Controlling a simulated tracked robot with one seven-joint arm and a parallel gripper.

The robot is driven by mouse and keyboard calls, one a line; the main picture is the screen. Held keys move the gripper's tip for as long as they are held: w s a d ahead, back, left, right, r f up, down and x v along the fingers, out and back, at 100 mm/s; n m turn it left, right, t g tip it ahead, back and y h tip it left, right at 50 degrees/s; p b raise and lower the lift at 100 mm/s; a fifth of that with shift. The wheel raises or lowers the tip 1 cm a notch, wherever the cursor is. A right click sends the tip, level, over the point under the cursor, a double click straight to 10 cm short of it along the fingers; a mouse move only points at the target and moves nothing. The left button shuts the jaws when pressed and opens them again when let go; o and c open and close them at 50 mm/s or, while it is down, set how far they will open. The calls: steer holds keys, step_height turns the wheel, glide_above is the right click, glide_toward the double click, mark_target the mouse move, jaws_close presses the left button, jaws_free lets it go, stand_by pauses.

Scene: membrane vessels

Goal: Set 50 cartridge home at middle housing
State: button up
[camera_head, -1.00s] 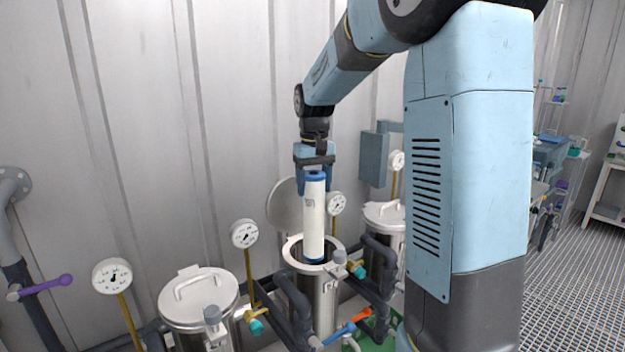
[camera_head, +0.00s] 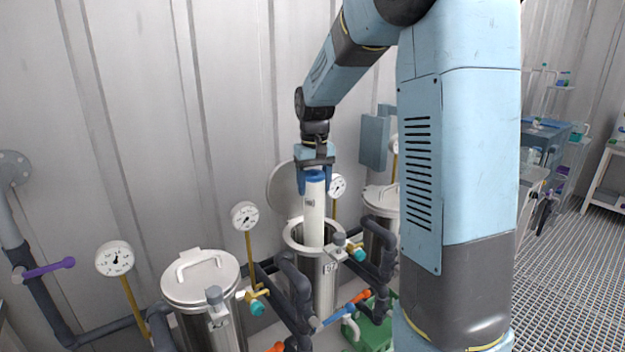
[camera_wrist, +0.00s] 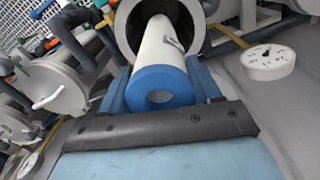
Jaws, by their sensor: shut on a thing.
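The white cartridge (camera_head: 314,212) with a blue end cap hangs upright in my gripper (camera_head: 315,183). My gripper is shut on the blue cap at its top. The cartridge's lower end is inside the mouth of the open middle housing (camera_head: 291,238), a steel vessel with its round lid (camera_head: 281,187) swung back. The lower end is hidden by the housing wall. In the wrist view the blue cap (camera_wrist: 160,88) with its central hole sits between the fingers, and the white body runs into the housing's round opening (camera_wrist: 201,38).
A closed lidded vessel (camera_head: 201,278) stands at left and another (camera_head: 382,198) at right behind. Pressure gauges (camera_head: 245,215) on yellow stems stand close by the vessels. Grey pipes (camera_head: 295,285) and an orange-and-blue valve handle (camera_head: 338,312) lie around the middle housing's front.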

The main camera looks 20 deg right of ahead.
mark_target(314, 203)
steer(key=shift+f, duration=9.75)
steer(key=shift+s+f, duration=0.1)
steer(key=shift+f, duration=0.2)
steer(key=o, duration=1.6)
step_height(314, 203, up, 14)
steer(key=shift+f, duration=0.1)
